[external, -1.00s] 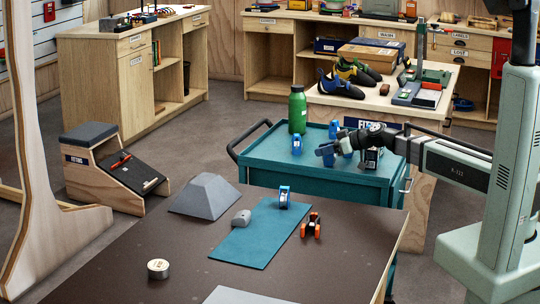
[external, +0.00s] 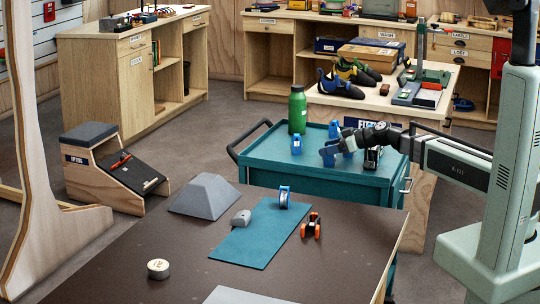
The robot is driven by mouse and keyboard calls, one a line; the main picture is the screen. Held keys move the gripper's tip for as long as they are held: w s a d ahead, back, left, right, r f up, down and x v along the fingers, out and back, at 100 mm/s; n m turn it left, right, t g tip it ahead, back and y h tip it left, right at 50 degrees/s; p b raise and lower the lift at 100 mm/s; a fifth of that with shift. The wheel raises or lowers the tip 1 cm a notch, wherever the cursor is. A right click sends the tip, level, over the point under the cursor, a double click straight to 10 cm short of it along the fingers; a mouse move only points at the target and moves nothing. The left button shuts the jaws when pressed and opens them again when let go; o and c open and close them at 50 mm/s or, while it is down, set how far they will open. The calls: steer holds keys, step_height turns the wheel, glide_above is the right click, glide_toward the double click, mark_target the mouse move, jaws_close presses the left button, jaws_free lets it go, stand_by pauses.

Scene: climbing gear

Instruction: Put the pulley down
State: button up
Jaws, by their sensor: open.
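A blue pulley-like piece (external: 297,145) stands on the teal cart top (external: 272,163), left of my gripper. Another blue piece (external: 334,130) stands behind my gripper. My gripper (external: 328,155) is over the right part of the cart, reaching in from the right, with its jaws open. Blue parts show right at the jaws; I cannot tell whether they are a pulley or part of the gripper, or whether anything there touches the cart.
A green bottle (external: 297,110) stands at the cart's back. In front, the brown table (external: 330,270) has a teal mat (external: 245,242) with a blue-and-white ring-like piece (external: 284,197) and a grey piece (external: 241,217). An orange-and-black piece (external: 311,226) is by its right edge.

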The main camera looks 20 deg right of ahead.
steer(key=v, duration=0.5)
steer(key=shift+s+d, duration=0.2)
steer(key=shift+s, duration=0.05)
